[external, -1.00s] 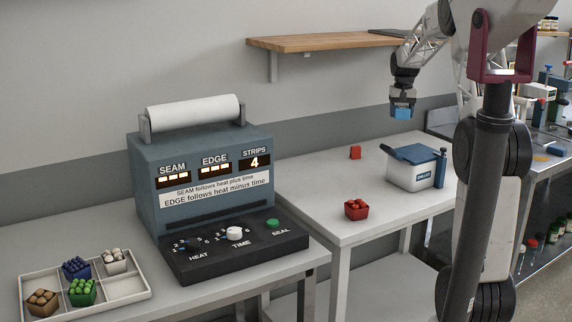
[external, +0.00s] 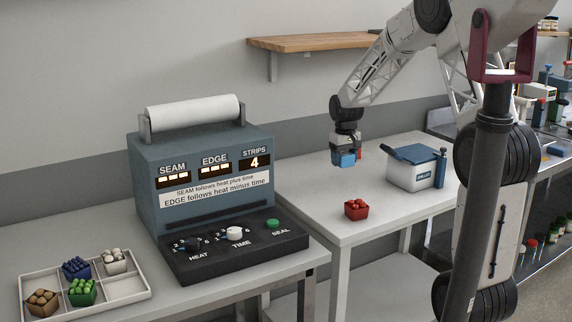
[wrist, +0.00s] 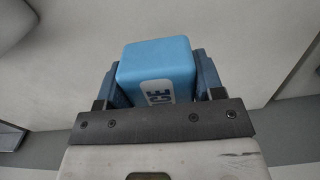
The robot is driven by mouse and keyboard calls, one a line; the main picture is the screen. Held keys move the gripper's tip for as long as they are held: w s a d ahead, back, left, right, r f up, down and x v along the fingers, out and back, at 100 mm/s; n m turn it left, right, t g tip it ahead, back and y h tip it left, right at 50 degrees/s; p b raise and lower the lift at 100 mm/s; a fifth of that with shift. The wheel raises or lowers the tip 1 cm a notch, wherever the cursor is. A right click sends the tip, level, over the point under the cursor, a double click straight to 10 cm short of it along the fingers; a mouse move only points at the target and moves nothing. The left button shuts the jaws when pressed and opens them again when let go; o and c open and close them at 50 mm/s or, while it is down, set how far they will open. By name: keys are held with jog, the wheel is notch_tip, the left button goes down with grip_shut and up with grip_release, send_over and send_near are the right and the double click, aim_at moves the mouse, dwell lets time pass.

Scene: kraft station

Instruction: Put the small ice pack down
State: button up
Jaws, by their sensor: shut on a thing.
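I cannot tell the exact gap between pack and table.
A red punnet of red items (external: 356,209) stands near the table's front. A grey sealing machine (external: 205,190) stands to the left. A wooden shelf (external: 320,43) is on the wall above. Table space between punnet and chiller is clear.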

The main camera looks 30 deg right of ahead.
jog(key=shift+n, duration=0.4)
jog(key=shift+s+a+f, duration=0.2)
jog(key=shift+a+f, duration=0.05)
jog(key=shift+a, duration=0.4)
jog(key=shift+s+a+f, duration=0.2)
jog(key=shift+s+a, duration=0.05)
jog(key=shift+a, duration=0.4)
jog(key=shift+s+a+f, duration=0.2)
jog(key=shift+a+f, duration=0.05)
jog(key=shift+a, duration=0.4)
jog(key=shift+w, duration=0.15)
send_over(316, 170)
jog(key=shift+d+f, duration=0.1)
jog(key=shift+f, duration=0.65)
jog(key=shift+f, duration=0.1)
jog(key=shift+f, duration=1.7)
jog(key=shift+f, duration=0.1)
jog(key=o, duration=1)
